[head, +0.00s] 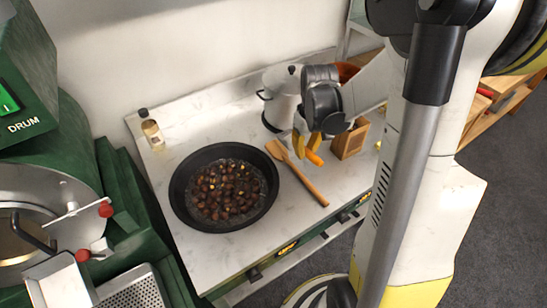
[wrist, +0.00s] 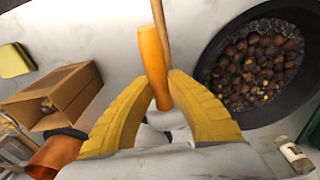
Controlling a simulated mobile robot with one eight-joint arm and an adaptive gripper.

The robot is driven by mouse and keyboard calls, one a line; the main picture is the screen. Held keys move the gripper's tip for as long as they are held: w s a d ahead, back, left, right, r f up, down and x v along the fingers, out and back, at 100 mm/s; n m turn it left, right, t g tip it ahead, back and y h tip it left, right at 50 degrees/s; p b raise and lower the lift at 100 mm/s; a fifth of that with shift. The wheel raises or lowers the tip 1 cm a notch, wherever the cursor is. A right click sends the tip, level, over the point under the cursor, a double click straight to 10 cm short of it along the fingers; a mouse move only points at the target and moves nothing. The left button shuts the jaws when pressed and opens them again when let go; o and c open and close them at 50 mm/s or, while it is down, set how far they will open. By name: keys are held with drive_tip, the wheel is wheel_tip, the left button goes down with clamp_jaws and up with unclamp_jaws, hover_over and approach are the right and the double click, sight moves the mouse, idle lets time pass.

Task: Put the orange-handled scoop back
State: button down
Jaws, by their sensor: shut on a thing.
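My gripper (head: 308,138) is above the counter, between the steel pot and the wooden box. In the wrist view its two yellow fingers (wrist: 165,100) are shut on the orange handle (wrist: 152,55) of the scoop. The handle's free end points away from the fingers. In the head view the orange handle (head: 314,157) shows just below the fingers. The scoop's bowl is not clearly seen; my gripper hides that part. I cannot tell how far the handle is above the counter.
A black pan (head: 180,190) of chestnuts stands on the white counter (head: 260,245). A wooden spatula (head: 305,183) lies beside it, under the handle. The steel pot (head: 283,82), the open wooden box (head: 349,142) and an orange-brown container (wrist: 55,152) stand close by. A bottle (head: 151,130) stands back left.

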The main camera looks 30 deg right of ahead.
drive_tip(key=s+d+r, duration=0.2)
drive_tip(key=s+d, duration=0.3)
drive_tip(key=d, duration=0.3)
drive_tip(key=shift+g, duration=0.3)
drive_tip(key=f+b, duration=0.2)
drive_tip(key=f, duration=0.1)
drive_tip(key=f+b, duration=0.4)
drive_tip(key=f, duration=0.1)
drive_tip(key=shift+w+f, duration=0.3)
drive_tip(key=shift+f+b, duration=0.4)
drive_tip(key=shift+b, duration=0.05)
drive_tip(key=c, duration=1.4)
unclamp_jaws()
drive_tip(key=shift+o, duration=0.2)
